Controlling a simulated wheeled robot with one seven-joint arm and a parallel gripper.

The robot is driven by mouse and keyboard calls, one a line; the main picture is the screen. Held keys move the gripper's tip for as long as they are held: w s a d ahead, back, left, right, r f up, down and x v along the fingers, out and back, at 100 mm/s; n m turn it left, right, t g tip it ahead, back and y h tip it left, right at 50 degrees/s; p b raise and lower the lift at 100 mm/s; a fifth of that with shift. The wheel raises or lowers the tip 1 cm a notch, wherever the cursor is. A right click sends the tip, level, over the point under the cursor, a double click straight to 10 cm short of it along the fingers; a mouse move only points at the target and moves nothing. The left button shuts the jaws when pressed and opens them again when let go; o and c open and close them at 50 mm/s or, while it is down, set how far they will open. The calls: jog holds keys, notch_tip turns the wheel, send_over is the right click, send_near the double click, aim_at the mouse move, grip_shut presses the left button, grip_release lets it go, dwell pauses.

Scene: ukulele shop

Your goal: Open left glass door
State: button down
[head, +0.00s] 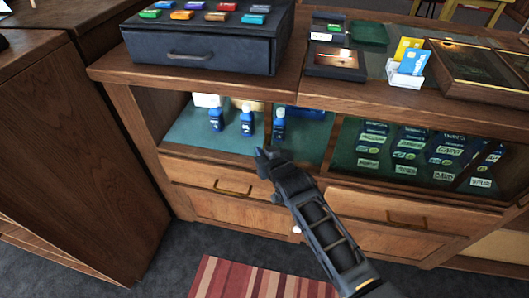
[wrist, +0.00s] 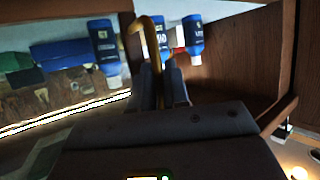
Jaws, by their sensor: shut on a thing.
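The display cabinet's left glass front section (head: 215,140) shows blue bottles behind it. Clear glass is hard to see, so I cannot tell how far the left door stands open. My gripper (head: 265,157) is at the lower front of this section, near the vertical edge right of its middle. In the wrist view, my gripper (wrist: 161,75) is shut on a curved brass handle (wrist: 146,27). The handle rises between the fingers. The handle is hidden behind my gripper in the head view.
Drawers with brass pulls (head: 233,188) lie below. The right glass section (head: 420,155) holds labelled packs. A dark drawer box (head: 195,52) and card displays (head: 408,65) stand on top. A wooden cabinet (head: 75,150) is at left; a striped rug (head: 235,280) lies on the floor.

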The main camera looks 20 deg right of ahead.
jog(key=shift+s+a+f, duration=0.2)
jog(key=shift+a+f, duration=0.1)
jog(key=shift+f, duration=0.05)
jog(key=c, duration=1.2)
grip_release()
jog(key=shift+r, duration=0.15)
jog(key=shift+w+d, duration=0.1)
jog(key=shift+d, duration=0.05)
jog(key=shift+r, duration=0.1)
jog(key=shift+r, duration=0.1)
jog(key=v, duration=0.7)
jog(key=shift+s, duration=0.35)
